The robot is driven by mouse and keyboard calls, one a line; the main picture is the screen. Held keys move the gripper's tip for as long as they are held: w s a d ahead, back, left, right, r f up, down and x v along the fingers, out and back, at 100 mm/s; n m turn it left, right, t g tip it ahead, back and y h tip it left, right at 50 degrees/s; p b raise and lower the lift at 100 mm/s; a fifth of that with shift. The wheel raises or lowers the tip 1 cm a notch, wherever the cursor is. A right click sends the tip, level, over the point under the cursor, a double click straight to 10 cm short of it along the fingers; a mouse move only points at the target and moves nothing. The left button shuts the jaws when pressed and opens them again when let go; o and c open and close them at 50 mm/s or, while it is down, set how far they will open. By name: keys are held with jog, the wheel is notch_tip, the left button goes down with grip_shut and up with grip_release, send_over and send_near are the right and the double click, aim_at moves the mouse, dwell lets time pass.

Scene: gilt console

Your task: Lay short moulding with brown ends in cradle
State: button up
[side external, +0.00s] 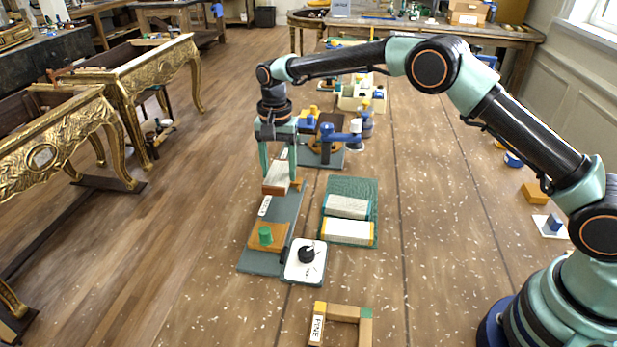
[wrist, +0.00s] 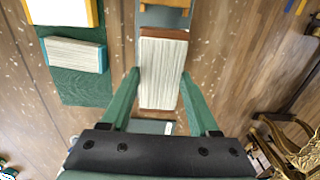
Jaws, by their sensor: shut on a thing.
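The short moulding (side external: 276,178), pale and ribbed with brown ends, is between the fingers of my gripper (side external: 278,168). In the wrist view the fingers (wrist: 160,78) close on both long sides of the moulding (wrist: 162,72). It lies lengthwise over a long grey board (side external: 283,210), which looks like the cradle's base. An orange-brown wooden piece (side external: 297,185) shows beside the moulding, partly hidden. A wooden block with a green knob (side external: 265,235) stands at the board's near end. I cannot tell whether the moulding touches the board or cradle.
A green mat (side external: 352,187) to the right holds a blue-ended moulding (side external: 347,207) and a yellow-ended one (side external: 348,232). A white plate with a black knob (side external: 306,253) is at the board's near corner. A wooden frame (side external: 343,312) lies in front. Blue-topped fixtures (side external: 340,135) stand behind.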

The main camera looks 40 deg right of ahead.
aim_at(282, 203)
jog(key=shift+f, duration=3.25)
jog(key=shift+f, duration=0.2)
jog(key=o, duration=1.5)
jog(key=shift+c, duration=0.2)
notch_tip(282, 203, up, 12)
jog(key=shift+f, duration=0.1)
jog(key=shift+r, duration=0.2)
